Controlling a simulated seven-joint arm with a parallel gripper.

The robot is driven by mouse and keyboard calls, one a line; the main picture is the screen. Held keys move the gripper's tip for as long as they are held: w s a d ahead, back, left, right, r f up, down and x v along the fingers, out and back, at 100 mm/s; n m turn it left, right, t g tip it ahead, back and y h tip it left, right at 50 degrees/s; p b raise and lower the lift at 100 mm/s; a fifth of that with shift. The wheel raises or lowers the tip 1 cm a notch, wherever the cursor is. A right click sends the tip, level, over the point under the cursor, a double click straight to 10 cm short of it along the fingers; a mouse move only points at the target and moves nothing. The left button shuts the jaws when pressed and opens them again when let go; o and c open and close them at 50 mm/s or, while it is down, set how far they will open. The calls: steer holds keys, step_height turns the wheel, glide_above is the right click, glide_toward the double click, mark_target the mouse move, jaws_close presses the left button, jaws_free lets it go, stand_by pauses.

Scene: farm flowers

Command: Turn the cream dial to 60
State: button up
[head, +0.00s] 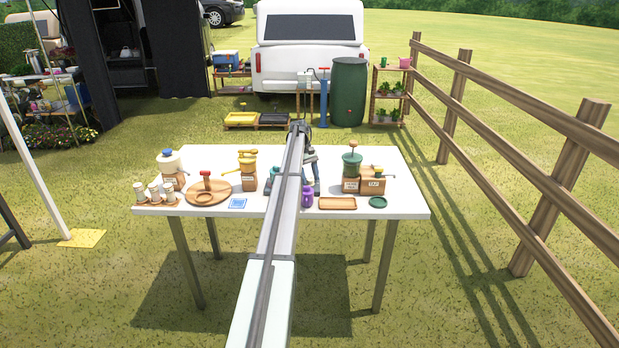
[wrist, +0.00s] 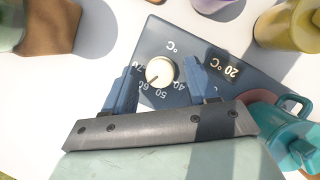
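The cream dial (wrist: 160,72) sits on a dark blue panel (wrist: 150,40) with white °C marks and numbers in the wrist view. A small dark mark on the dial points down-left, near the 60 and 50; the exact reading is hard to tell. My gripper (wrist: 160,66) is open, with one blue finger on each side of the dial and a visible gap on both sides. Whether the fingertips reach down to the dial's height I cannot tell. In the head view my arm hides the dial.
A teal pot with a handle (wrist: 285,135) stands close to the right of my gripper. A yellow container (wrist: 290,25) is at the upper right, and a green pot on a wooden block (wrist: 50,25) at the upper left. The purple jar (head: 307,197) stands right of my arm on the white table (head: 400,170).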

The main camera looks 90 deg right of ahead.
steer(key=v, duration=1.2)
stand_by(0.6)
